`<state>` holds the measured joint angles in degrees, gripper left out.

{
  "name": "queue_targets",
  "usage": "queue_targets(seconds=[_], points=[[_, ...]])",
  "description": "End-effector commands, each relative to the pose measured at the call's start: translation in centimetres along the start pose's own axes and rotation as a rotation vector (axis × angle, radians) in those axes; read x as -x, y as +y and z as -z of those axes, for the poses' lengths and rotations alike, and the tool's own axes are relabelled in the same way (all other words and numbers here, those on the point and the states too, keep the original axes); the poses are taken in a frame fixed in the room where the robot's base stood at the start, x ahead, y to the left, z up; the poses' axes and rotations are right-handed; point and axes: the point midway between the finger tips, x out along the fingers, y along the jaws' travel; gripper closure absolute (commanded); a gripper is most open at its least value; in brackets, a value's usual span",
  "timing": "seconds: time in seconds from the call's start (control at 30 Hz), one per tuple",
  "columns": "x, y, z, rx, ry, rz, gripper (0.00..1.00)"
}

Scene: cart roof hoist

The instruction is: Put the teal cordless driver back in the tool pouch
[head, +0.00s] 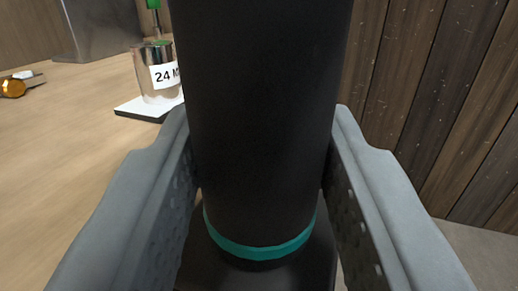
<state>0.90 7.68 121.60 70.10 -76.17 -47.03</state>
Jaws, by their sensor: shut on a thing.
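My gripper (260,125) is shut on a thick black cylinder (262,70) with a teal band (262,249) near its lower end. It looks to be the grip of the cordless driver, with a wider black base (310,265) below the band. The two grey fingers press on its left and right sides. The cylinder runs out of the top of the picture, so the rest of the driver is hidden. I see no tool pouch in this view.
A wooden worktop (60,170) lies at left, mostly clear in front. Behind are a grey metal object (100,25) and a small amber-ended item (14,87). A dark plank wall (430,90) stands at right.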

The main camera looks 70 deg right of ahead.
Motion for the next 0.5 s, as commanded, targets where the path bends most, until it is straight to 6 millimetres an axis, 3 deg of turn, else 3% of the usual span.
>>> queue_targets(seconds=[0.5], points=[[0.04, -0.01, -0.42, -0.001, 0.002, 0.000, 1.00]])
